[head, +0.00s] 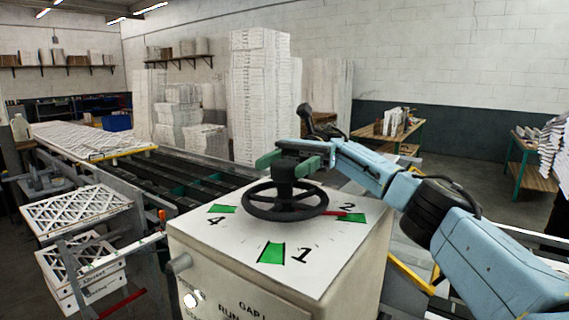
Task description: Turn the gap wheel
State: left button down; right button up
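The gap wheel (248,206), a black handwheel with a central hub (284,188), lies flat on top of a cream box (215,243). Green marks on the white top carry the numbers 1, 2 and 4. A red pointer (336,213) at the wheel's right rim points at the green mark by 2. My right gripper (287,160), with green fingers, is over the hub, its arm coming from the right. The fingers appear to be on either side of the hub top; whether they press on it cannot be told. My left gripper is out of view.
A conveyor (190,175) with dark rollers runs behind the box. White lattice filters (85,140) lie at the left. Tall white stacks (260,95) stand at the back. A wooden table (385,135) stands behind my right arm.

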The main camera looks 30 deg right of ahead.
jog(key=shift+o, duration=0.3)
jog(key=shift+r, duration=0.2)
jog(key=shift+r, duration=0.3)
notch_tip(320, 180, up, 8)
jog(key=p, duration=0.4)
jog(key=shift+f, duration=0.2)
jog(key=shift+r+p, duration=0.8)
jog(key=shift+p, duration=0.1)
